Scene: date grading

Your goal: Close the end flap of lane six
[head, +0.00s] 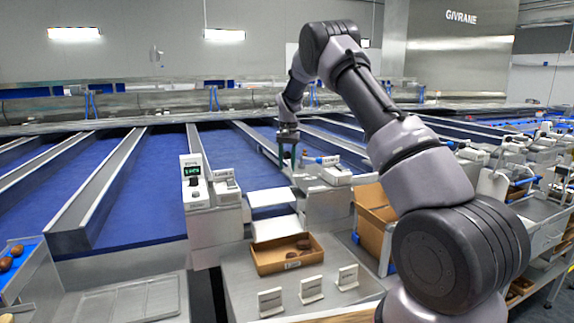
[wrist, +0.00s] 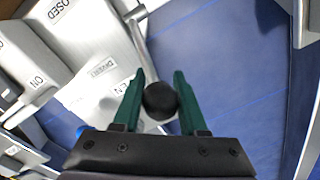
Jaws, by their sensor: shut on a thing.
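My gripper (wrist: 160,98) has its two green fingers closed on a black ball knob (wrist: 160,101). The knob sits at the end of a grey lever (wrist: 141,45) that reaches up to a metal housing. Plates on the housing read "DIVERT" (wrist: 103,68) and, partly cut off, "CLOSED" (wrist: 62,8). In the head view my gripper (head: 288,160) points down at a lane's near end, beside a white-topped control unit (head: 322,172). The knob is too small to make out there. I cannot make out the flap itself or a lane number.
Blue lanes with grey dividers (head: 100,185) run away from me. A display unit (head: 193,180) stands left of my gripper. A cardboard tray (head: 262,265) with a few dates and several small white cards (head: 311,289) are on the near bench. My arm covers the right middle.

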